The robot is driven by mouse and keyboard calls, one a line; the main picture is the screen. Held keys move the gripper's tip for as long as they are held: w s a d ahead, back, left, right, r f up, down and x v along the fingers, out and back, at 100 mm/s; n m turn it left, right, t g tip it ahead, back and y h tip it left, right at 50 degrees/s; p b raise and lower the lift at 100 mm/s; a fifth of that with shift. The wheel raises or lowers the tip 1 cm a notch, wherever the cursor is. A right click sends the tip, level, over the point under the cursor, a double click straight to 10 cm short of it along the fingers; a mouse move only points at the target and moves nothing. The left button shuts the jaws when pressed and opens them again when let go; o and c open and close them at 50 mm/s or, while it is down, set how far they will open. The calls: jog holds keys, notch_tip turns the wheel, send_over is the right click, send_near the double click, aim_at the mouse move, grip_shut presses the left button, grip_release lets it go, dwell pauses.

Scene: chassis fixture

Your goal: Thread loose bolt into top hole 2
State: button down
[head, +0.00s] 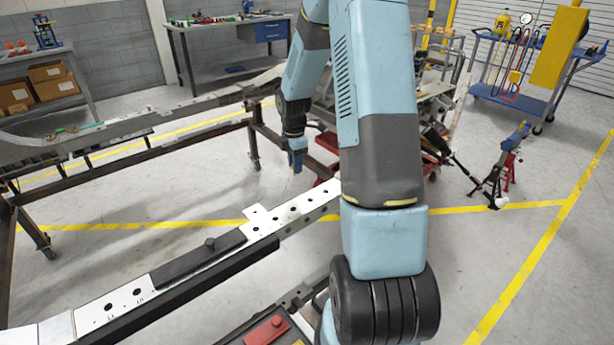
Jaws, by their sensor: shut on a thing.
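My gripper (297,168) points down beyond the white top face of the near chassis rail (85,318), left of my upper arm. It is small in view, with its fingers closed together. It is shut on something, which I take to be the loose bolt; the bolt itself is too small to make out. The rail's top face has a row of dark round holes (294,209) at its far end and more holes (138,292) nearer. The hole markings are too small to read, so I cannot tell which is top hole 2. My arm hides the rail's far end.
A dark block with a knob (200,260) lies on the rail between the hole groups. Another long rail (110,128) stands on a frame behind. A red piece (265,330) sits low in front. A blue trolley (520,100) stands back right. Open floor lies right.

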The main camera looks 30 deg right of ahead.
jog(key=s+d+f+n, duration=0.2)
jog(key=s+d+n, duration=0.1)
jog(key=s+n, duration=0.3)
send_over(311, 200)
jog(key=shift+s+a+f, duration=0.1)
jog(key=shift+a+f, duration=0.05)
jog(key=shift+f, duration=2.25)
jog(key=shift+f, duration=0.25)
jog(key=shift+f, duration=0.45)
jog(key=shift+f, duration=0.35)
jog(key=shift+f, duration=0.35)
